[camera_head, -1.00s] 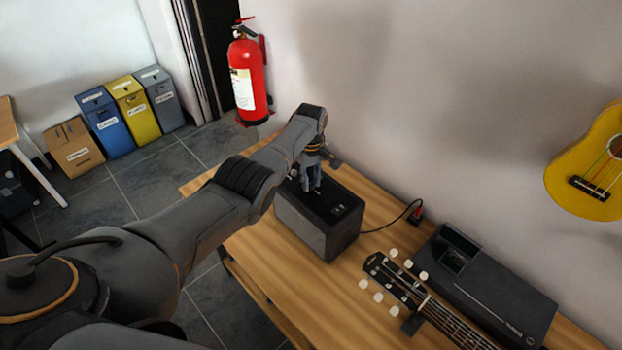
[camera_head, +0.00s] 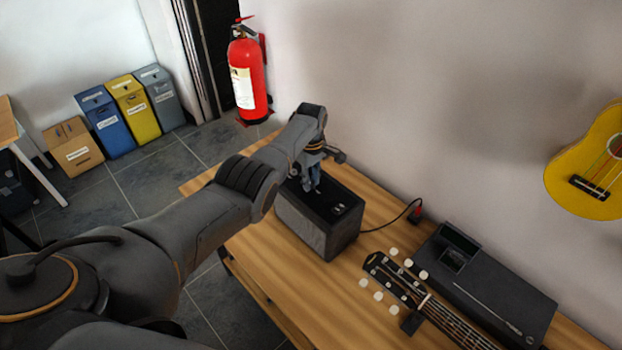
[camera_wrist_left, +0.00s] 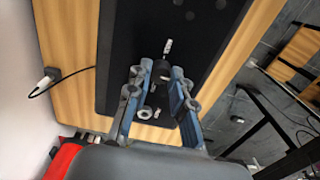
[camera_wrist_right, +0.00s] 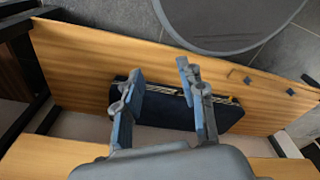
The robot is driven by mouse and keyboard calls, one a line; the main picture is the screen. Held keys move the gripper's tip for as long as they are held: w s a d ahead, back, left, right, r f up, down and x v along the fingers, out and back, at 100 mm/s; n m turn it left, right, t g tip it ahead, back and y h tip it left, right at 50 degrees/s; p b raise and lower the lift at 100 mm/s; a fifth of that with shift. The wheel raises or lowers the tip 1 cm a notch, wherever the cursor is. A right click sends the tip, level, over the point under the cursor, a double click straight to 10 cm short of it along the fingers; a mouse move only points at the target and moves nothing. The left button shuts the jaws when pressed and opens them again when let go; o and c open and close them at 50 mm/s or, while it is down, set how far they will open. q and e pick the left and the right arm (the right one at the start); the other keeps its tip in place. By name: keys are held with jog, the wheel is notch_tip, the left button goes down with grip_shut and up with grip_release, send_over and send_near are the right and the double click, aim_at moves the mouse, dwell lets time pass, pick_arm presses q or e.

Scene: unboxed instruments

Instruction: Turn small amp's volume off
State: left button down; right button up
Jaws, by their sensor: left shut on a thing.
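My left gripper (camera_head: 313,187) points down onto the amp's top. In the left wrist view its two fingers (camera_wrist_left: 161,72) are closed around one small knob (camera_wrist_left: 157,88), which is partly hidden; which control it is, I cannot tell. My right gripper (camera_wrist_right: 160,70) is open and empty above a wooden surface, outside the head view.
A guitar headstock (camera_head: 393,280) and a black case (camera_head: 490,290) lie right of the amp. A dark blue object (camera_wrist_right: 170,108) lies below my right gripper. A fire extinguisher (camera_head: 247,75) hangs behind.

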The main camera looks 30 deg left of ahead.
pick_arm(q)
jog(key=c, duration=1.2)
grip_release()
jog(key=shift+o, duration=0.2)
jog(key=shift+r, duration=0.1)
notch_tip(320, 180, up, 12)
